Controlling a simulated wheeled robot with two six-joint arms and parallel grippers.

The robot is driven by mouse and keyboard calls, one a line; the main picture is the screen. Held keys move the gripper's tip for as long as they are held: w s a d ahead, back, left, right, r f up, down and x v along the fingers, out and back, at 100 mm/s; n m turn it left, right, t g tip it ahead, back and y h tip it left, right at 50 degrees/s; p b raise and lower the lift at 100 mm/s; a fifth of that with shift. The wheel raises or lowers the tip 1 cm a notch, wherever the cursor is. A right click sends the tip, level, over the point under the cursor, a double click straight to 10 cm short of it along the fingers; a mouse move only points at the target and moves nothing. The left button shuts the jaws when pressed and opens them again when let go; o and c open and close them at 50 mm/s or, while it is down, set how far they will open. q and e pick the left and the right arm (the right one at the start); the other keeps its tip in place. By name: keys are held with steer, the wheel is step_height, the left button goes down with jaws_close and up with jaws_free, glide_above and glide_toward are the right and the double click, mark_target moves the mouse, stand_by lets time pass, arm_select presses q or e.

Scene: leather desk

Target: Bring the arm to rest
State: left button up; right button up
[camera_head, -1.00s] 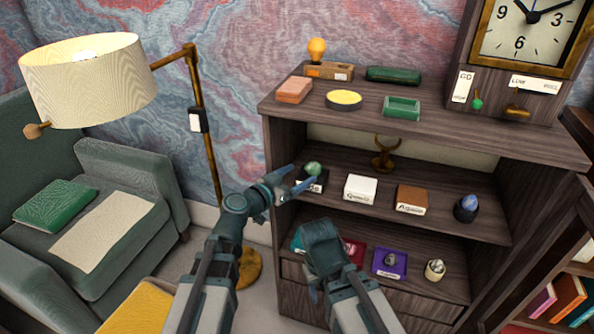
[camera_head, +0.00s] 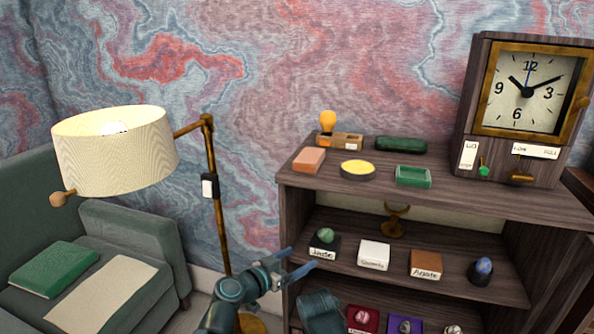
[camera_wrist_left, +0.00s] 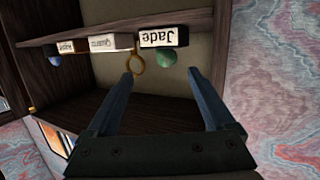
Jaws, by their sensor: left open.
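My left gripper (camera_head: 303,258) is open and empty in the head view, in front of the left end of the middle shelf. Its two blue fingers also show apart in the left wrist view (camera_wrist_left: 159,73). A round green stone (camera_head: 325,236) rests on the dark block labelled Jade (camera_head: 322,253), just beyond and above the fingertips. In the left wrist view the stone (camera_wrist_left: 167,58) appears upside down, with nothing between the fingers. Part of my right arm (camera_head: 320,311) shows at the bottom edge; its fingers cannot be made out.
The wooden shelf unit (camera_head: 450,204) bears a brick, a yellow dish, green items and a clock (camera_head: 528,90) on top. The Quartz (camera_head: 374,255) and Agate (camera_head: 425,264) blocks stand right of Jade. A floor lamp (camera_head: 115,150) and armchair (camera_head: 137,240) are left.

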arm_select(q)
steer(key=s+a+f+n+g+y, duration=0.7)
steer(key=s+a+f+g+y, duration=0.4)
steer(key=a+f, duration=0.5)
steer(key=s+d+r+m+p, duration=0.1)
steer(key=s+d+r+p, duration=0.1)
steer(key=r+p, duration=0.4)
steer(key=s+d+r+m+p, duration=0.1)
steer(key=s+d+r+p, duration=0.2)
steer(key=d+r+p, duration=0.2)
steer(key=s+d+r+m+g+p, duration=0.1)
steer(key=s+d+r+p, duration=0.2)
steer(key=r+p, duration=0.3)
steer(key=shift+d+r+p, duration=0.2)
steer(key=shift+r+p, duration=0.2)
steer(key=shift+p, duration=0.6)
